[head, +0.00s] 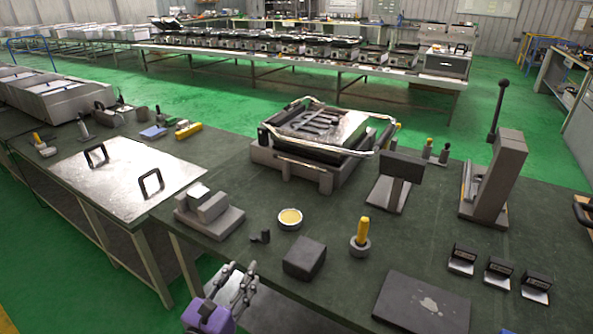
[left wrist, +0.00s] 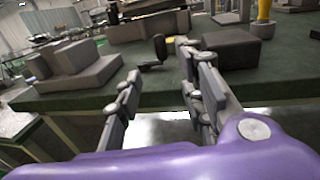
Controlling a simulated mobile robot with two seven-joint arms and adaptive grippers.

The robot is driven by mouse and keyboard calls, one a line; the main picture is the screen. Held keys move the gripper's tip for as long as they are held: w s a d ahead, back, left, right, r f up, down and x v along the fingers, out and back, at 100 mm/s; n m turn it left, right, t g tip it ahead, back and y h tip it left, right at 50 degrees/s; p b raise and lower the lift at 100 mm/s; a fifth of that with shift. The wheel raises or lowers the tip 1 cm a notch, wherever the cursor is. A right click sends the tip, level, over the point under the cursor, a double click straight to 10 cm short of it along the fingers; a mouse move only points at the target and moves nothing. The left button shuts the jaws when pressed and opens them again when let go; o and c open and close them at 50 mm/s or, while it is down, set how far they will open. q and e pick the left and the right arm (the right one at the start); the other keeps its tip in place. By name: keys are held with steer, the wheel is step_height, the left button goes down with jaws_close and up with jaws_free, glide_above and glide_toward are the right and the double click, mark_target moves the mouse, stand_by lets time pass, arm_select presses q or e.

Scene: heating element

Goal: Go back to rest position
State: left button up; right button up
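My left gripper (head: 240,279) is at the bottom of the head view, in front of the near edge of the dark green workbench (head: 345,225). In the left wrist view its two fingers (left wrist: 158,85) stand apart with nothing between them. A small dark clip-like part (head: 260,236) lies on the bench beyond the fingertips. The heating element assembly (head: 318,135), with a metal tube frame around it, sits on a grey fixture farther back. My right gripper is in neither view.
A grey stepped block (head: 210,212), a yellow-filled dish (head: 290,219), a dark block (head: 304,259) and a yellow-handled tool (head: 362,232) stand near the front edge. A lever press (head: 495,178) stands at the right. A metal plate with two handles (head: 128,175) lies at the left.

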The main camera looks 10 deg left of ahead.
arm_select(q)
steer(key=s+a+f+n+g+y+p, duration=0.15)
steer(key=s+f+n, duration=0.4)
steer(key=n, duration=0.75)
steer(key=s+a+f+n+g+y+p, duration=0.15)
steer(key=s+f+n+g, duration=0.35)
steer(key=n, duration=0.8)
steer(key=s+d+f+n+g+p, duration=0.1)
steer(key=s+n, duration=0.4)
steer(key=s, duration=0.6)
steer(key=s+d+f+n+g+p, duration=0.1)
steer(key=s+n, duration=0.5)
steer(key=s, duration=0.6)
steer(key=d+f+p, duration=0.1)
steer(key=d+p, duration=0.1)
steer(key=d, duration=0.1)
steer(key=shift+d+n+g+p, duration=0.2)
steer(key=shift+n+g+p, duration=0.1)
steer(key=shift+g+p, duration=0.05)
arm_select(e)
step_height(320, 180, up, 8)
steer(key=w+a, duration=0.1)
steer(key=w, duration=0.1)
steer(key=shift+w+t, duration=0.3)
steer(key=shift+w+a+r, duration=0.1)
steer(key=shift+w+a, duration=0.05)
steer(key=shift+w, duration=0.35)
